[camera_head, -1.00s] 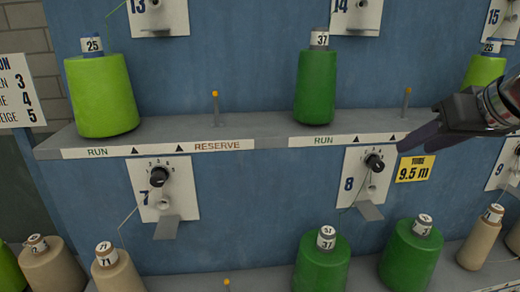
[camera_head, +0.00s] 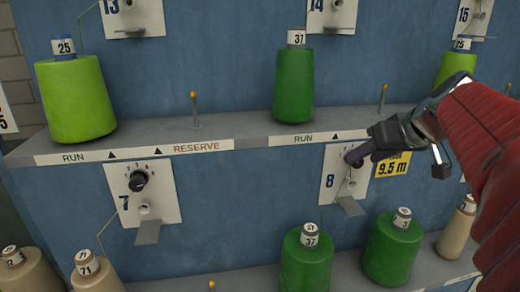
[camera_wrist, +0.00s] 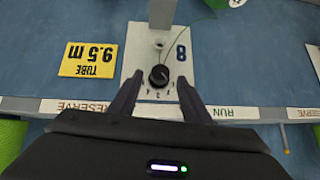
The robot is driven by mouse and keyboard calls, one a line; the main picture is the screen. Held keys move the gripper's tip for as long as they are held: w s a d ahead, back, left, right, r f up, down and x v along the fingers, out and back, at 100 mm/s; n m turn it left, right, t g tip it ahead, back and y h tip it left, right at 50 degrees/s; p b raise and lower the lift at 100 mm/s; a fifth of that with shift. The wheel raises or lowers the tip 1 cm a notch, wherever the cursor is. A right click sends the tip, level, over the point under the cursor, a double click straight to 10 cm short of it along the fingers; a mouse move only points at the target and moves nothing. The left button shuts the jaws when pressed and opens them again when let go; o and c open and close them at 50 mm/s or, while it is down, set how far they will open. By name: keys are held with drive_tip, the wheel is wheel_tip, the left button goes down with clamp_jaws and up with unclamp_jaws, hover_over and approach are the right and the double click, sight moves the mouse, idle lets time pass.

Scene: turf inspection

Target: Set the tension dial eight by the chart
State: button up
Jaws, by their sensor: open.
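The plate numbered 8 (camera_head: 331,190) is white, with a guide eye and a grey tab below its dial. In the wrist view the plate is upside down, and its black dial (camera_wrist: 159,76) stands between the two open fingers of my gripper (camera_wrist: 160,82). I cannot read its setting. In the head view my gripper (camera_head: 358,156) comes in from the right and largely covers this dial. Contact with the dial cannot be told.
A yellow TUBE 9.5 m tag (camera_head: 391,166) hangs right of the plate. The shelf (camera_head: 240,132) runs just above, carrying a dark green cone (camera_head: 294,86). Plate 7 (camera_head: 160,205) with its dial is left. Green cones (camera_head: 306,262) stand below. A thread runs by plate 8.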

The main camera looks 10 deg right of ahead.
drive_tip(key=shift+x, duration=1.4)
drive_tip(key=c, duration=1)
drive_tip(key=shift+d, duration=0.15)
drive_tip(key=shift+c, duration=0.3)
